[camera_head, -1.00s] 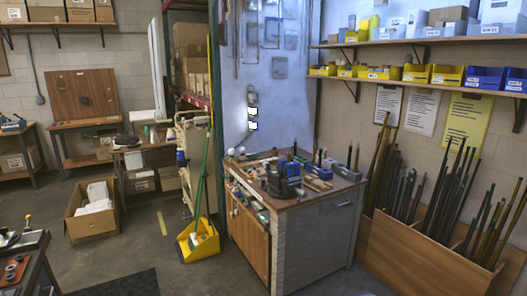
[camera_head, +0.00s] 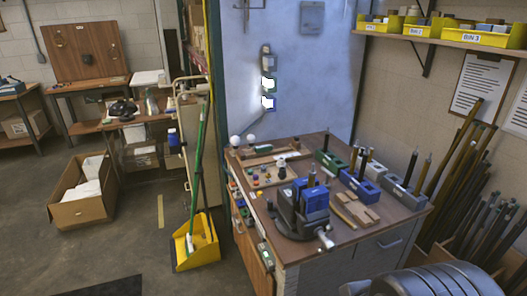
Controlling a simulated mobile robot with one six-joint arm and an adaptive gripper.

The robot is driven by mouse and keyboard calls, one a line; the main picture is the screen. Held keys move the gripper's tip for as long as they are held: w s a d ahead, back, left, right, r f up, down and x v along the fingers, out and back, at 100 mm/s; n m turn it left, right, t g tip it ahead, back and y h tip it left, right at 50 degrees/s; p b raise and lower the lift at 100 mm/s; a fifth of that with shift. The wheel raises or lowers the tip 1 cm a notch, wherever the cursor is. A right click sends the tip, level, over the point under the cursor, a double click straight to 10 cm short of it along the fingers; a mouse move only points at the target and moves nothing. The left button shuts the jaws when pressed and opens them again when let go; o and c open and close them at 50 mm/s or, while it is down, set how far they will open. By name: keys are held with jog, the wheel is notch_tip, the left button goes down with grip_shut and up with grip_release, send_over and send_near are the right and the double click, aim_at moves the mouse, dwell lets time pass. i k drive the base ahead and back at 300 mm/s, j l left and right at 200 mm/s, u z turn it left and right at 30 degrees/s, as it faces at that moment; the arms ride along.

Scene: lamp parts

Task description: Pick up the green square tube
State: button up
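A green block-like piece (camera_head: 331,162), which looks like the green square tube, lies at the back of the workbench (camera_head: 347,243). A dark upright rod rises from or beside it, and I cannot tell its full shape. A blue block-like piece (camera_head: 359,186) and a grey one (camera_head: 402,189) lie to its right. A dark vise (camera_head: 290,212) with a blue piece (camera_head: 314,200) stands at the front of the bench. My gripper is not in view. A grey ribbed part at the lower right looks like my own arm.
Wooden pieces (camera_head: 366,194) and small coloured parts (camera_head: 262,179) lie around the bench top. A yellow dustpan (camera_head: 195,243) with a green-handled broom (camera_head: 198,170) stands to the left. Long rods (camera_head: 482,222) stand at the right. Floor at left is mostly open.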

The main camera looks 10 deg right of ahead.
aim_at(265, 148)
jog(key=i+z, duration=0.1)
jog(key=z, duration=0.4)
jog(key=i+j+z, duration=0.25)
jog(key=j, duration=0.35)
jog(key=i+j+z, duration=0.1)
jog(key=i+j, duration=0.15)
jog(key=i+j+z, duration=0.1)
jog(key=j, duration=0.3)
jog(key=i+j+z, duration=0.1)
jog(key=j, duration=0.25)
jog(key=i+j+z, duration=0.15)
jog(key=j, duration=0.25)
jog(key=i+j+z, duration=0.1)
jog(key=j, duration=0.25)
jog(key=i+j, duration=0.3)
jog(key=j, duration=0.15)
jog(key=i+j, duration=0.35)
jog(key=j, duration=0.15)
jog(key=i+j, duration=0.3)
jog(key=j, duration=0.15)
